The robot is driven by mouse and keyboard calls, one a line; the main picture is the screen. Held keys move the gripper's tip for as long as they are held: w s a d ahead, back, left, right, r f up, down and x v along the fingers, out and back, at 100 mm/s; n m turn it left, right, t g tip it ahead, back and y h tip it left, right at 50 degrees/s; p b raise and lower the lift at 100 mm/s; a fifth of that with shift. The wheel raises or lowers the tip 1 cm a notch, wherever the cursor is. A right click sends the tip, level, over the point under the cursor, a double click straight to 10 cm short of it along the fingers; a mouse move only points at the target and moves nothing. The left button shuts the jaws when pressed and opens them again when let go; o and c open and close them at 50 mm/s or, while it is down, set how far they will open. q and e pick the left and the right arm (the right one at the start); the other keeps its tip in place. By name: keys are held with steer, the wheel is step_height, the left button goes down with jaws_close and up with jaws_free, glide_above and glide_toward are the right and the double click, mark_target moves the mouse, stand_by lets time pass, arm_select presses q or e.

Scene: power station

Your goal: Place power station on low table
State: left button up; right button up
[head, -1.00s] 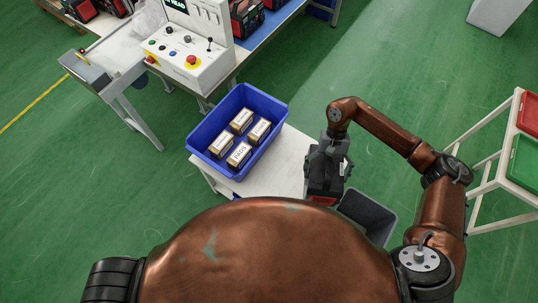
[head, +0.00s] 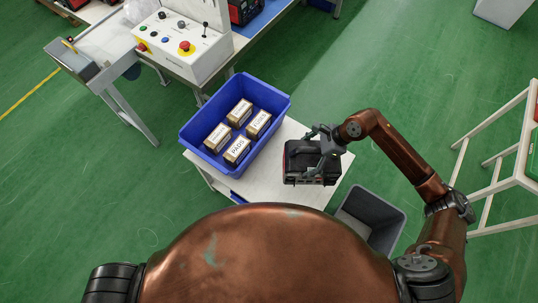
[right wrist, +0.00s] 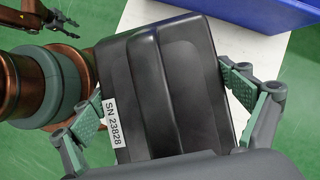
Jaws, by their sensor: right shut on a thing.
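The power station (head: 305,162) is a black box with a little red, at the right part of the low table. My right gripper (head: 322,152) is shut on it. In the right wrist view the power station (right wrist: 165,85) fills the middle, with a white label reading SN 23828, and the gripper's fingers (right wrist: 165,105) lie on both its sides. The low white table (head: 270,190) is under it in the head view; I cannot tell whether the power station touches the top. My left gripper is not in the head view; part of another arm shows at the right wrist view's upper left.
A blue bin (head: 208,157) with several labelled boxes takes up the table's left part. A grey bin (head: 374,205) stands on the floor to the right of the table. A workbench with a control box (head: 185,48) is behind.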

steer(key=shift+w+a+f+m+t+h+b, duration=0.25)
steer(key=shift+w+f+m+t+b, duration=0.35)
steer(key=shift+f+m+b, duration=0.7)
steer(key=shift+w+a+f+m+t+h+b, duration=0.1)
steer(key=shift+w+a+f+m+t+b, duration=0.5)
steer(key=shift+f, duration=1.3)
steer(key=shift+w+a+f+m+t+h+b, duration=0.15)
steer(key=shift+w+f+m+t+b, duration=0.4)
steer(key=shift+f+m, duration=0.95)
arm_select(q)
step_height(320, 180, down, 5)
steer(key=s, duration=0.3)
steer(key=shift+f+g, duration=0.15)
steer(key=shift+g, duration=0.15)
arm_select(e)
steer(key=shift+w+d+f, duration=0.1)
steer(key=shift+w, duration=0.05)
steer(key=o, duration=1.7)
steer(key=shift+d+f, duration=0.1)
steer(key=shift+f, duration=0.15)
steer(key=shift+o, duration=0.3)
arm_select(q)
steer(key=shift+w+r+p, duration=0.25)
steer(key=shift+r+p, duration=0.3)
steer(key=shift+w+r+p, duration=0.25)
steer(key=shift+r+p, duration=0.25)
arm_select(e)
steer(key=v, duration=1.2)
steer(key=shift+r, duration=0.1)
